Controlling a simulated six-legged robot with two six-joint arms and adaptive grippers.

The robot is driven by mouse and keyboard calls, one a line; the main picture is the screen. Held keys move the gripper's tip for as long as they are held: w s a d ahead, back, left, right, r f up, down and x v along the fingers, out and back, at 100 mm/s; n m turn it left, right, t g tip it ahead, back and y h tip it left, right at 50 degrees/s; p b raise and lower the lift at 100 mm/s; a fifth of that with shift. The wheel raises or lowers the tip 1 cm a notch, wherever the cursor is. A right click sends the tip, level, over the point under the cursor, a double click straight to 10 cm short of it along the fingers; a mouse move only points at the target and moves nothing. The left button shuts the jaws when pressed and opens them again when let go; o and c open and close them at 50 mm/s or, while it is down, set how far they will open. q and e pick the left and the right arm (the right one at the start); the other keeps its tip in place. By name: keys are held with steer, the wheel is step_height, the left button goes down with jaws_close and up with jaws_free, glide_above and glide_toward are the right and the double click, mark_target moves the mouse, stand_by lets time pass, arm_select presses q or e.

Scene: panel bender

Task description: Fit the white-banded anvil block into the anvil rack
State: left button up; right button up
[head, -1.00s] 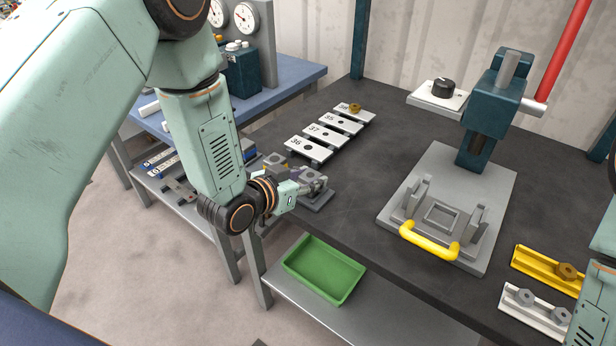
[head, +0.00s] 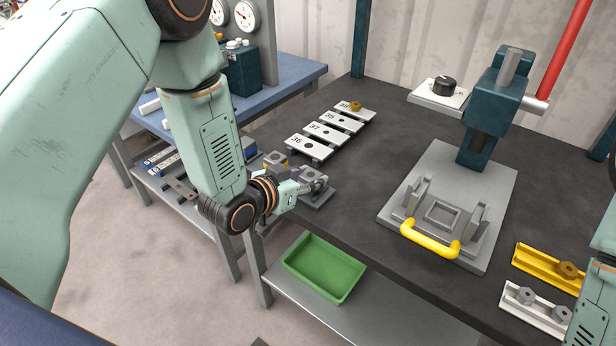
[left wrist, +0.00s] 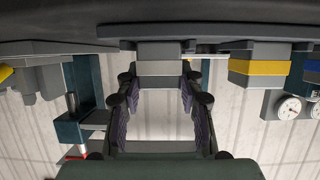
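The anvil rack (head: 318,201) is a low grey base at the left edge of the dark bench. A grey anvil block (head: 313,174) stands at its near right part; in the left wrist view the white-banded block (left wrist: 160,69) shows a pale band between grey parts. My left gripper (head: 316,187) is at this block, and in the left wrist view its fingertips (left wrist: 160,80) flank it on both sides. Whether the pads press on it is unclear. A yellow-banded block (left wrist: 257,67) stands beside it. My right gripper is out of view.
Numbered white plates (head: 320,132) lie behind the rack. A grey press fixture (head: 450,195) with a yellow handle (head: 430,240) stands to the right. A green tray (head: 325,268) sits on the lower shelf. Bare bench lies between rack and press.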

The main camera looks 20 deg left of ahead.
arm_select(q)
steer(key=o, duration=0.6)
steer(key=shift+s+r, duration=0.1)
steer(key=shift+c, duration=0.2)
steer(key=v, duration=1.1)
steer(key=shift+s+a, duration=0.2)
steer(key=shift+s, duration=0.15)
steer(key=shift+r, duration=0.15)
